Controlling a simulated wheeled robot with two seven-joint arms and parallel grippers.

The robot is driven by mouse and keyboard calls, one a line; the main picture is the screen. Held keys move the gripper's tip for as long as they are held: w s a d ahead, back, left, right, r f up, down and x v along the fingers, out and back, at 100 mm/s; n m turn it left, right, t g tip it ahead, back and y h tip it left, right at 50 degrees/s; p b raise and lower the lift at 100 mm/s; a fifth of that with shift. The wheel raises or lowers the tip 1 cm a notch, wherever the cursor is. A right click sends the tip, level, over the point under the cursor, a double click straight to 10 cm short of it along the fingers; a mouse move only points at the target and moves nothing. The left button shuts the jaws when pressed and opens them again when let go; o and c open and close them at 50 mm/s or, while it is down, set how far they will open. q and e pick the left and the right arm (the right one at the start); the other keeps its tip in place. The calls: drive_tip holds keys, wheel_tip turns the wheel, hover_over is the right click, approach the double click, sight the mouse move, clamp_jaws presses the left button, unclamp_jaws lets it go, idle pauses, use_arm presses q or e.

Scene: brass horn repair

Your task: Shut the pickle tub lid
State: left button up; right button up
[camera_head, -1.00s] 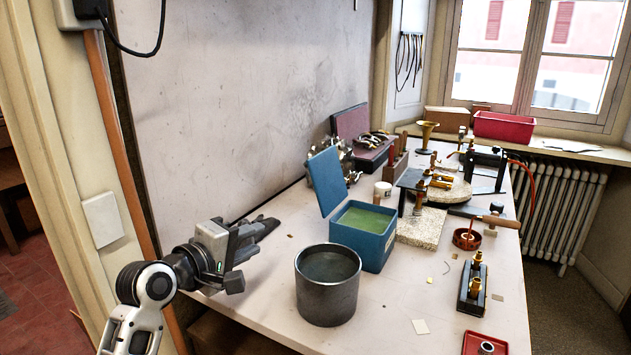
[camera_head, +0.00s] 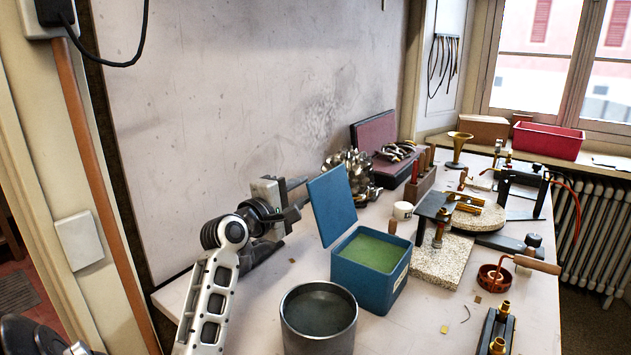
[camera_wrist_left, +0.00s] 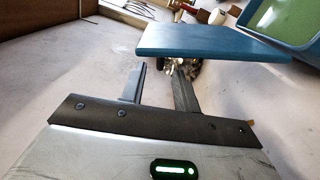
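The pickle tub (camera_head: 372,283) is a blue square box with green liquid inside, standing on the bench. Its blue lid (camera_head: 331,205) stands raised at the tub's back-left edge, leaning back a little. In the left wrist view the lid (camera_wrist_left: 212,42) crosses just beyond the fingers, with part of the tub (camera_wrist_left: 296,27) at the upper right. My left gripper (camera_wrist_left: 158,84) is open and empty, with a clear gap between its fingers. It is behind and left of the lid, seemingly apart from it. My right gripper is not in view.
A dark grey round pot (camera_head: 319,312) stands in front of the tub. A metal cluster (camera_head: 352,165) lies behind the lid. The wall rises close along the left.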

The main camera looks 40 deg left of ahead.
use_arm(q)
drive_tip(key=w, duration=0.6)
drive_tip(key=shift+a, duration=0.35)
clamp_jaws()
